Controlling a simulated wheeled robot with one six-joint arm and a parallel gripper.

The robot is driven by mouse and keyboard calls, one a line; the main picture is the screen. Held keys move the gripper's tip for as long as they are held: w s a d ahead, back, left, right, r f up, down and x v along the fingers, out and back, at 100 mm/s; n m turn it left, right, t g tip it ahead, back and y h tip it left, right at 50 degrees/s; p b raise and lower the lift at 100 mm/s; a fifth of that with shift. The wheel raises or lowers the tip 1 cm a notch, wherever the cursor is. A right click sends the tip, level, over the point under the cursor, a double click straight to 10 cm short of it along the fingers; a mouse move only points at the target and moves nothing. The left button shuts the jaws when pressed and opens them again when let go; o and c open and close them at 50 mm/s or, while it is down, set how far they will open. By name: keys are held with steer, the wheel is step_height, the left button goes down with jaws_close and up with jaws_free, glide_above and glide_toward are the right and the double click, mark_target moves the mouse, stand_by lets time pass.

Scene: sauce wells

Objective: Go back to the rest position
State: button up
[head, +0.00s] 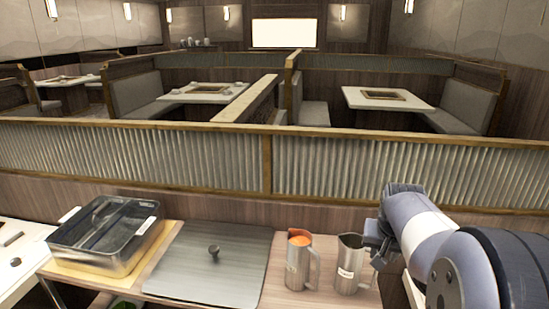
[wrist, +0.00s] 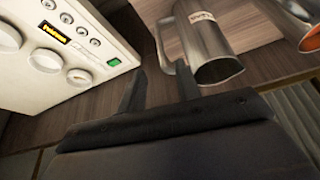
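My gripper (wrist: 161,78) is open, its two dark fingers apart with nothing gripped between them. In the head view my gripper (head: 376,243) is at the right, beside the right metal pitcher (head: 350,270). That pitcher stands upright and looks empty inside. In the wrist view the same pitcher (wrist: 205,45) lies beyond the fingertips, its handle pointing toward the gap between them. I cannot tell the exact distance from fingers to handle. My arm comes in from the right edge of the head view.
A left pitcher (head: 298,265) with orange content stands beside it. A flat grey lid (head: 190,278) with a dark knob and a metal pan (head: 75,241) are further left. A white machine with dials (wrist: 65,55) is near the gripper. A ribbed partition (head: 180,152) runs behind the counter.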

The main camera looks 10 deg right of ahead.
steer(key=x, duration=0.7)
steer(key=shift+w+d, duration=0.2)
steer(key=shift+w, duration=0.15)
steer(key=shift+a, duration=0.1)
